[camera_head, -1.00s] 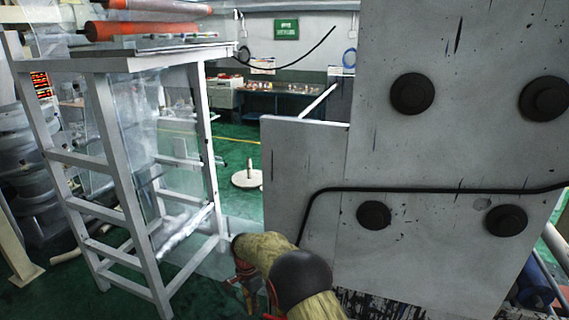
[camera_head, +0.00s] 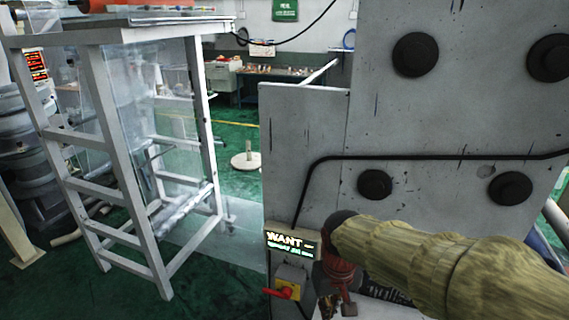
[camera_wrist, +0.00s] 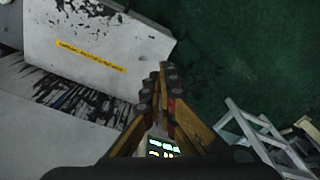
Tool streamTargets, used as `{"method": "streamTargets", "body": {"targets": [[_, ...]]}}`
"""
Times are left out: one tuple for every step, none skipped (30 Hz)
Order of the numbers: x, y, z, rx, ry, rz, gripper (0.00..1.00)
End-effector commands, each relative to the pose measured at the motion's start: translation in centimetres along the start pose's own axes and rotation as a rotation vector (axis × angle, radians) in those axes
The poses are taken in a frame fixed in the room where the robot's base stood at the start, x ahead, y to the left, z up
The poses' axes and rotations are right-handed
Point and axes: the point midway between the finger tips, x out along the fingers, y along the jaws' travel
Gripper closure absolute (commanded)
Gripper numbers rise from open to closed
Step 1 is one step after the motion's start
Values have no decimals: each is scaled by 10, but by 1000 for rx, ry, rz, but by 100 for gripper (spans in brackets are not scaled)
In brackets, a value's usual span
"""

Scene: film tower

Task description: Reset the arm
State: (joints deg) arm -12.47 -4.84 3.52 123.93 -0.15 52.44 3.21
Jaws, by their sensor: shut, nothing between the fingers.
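My arm (camera_head: 440,255), in a khaki sleeve, reaches in from the lower right in the head view. Its dark wrist joint and red parts are in front of the large grey machine panel (camera_head: 430,120). My gripper shows in the wrist view (camera_wrist: 157,88), with orange-brown fingers and dark knobs. It is shut, with nothing between the fingers. It points down over the green floor (camera_wrist: 220,50), beside a pale panel (camera_wrist: 90,45) with a yellow label. In the head view the fingertips are hard to make out.
Green floor (camera_head: 225,285) is clear between.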

Motion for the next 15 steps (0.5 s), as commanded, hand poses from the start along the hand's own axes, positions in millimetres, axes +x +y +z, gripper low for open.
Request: {"method": "streamTargets", "body": {"targets": [[-4,7,16,-4,23,0,100],[-7,10,24,-8,35,0,100],[-10,14,35,-9,51,1,100],[-12,17,44,-8,64,2,100],[-14,20,52,-5,76,3,100],[-16,24,63,1,93,4,100],[-17,27,71,9,107,5,100],[-18,29,79,18,120,7,100],[-20,32,89,29,138,8,100],[-21,35,96,38,153,10,100],[-22,37,103,47,168,12,100],[-23,40,112,58,189,14,100],[-25,42,118,67,206,16,100],[-26,44,123,76,225,18,100],[-28,47,129,86,248,21,100]]}}
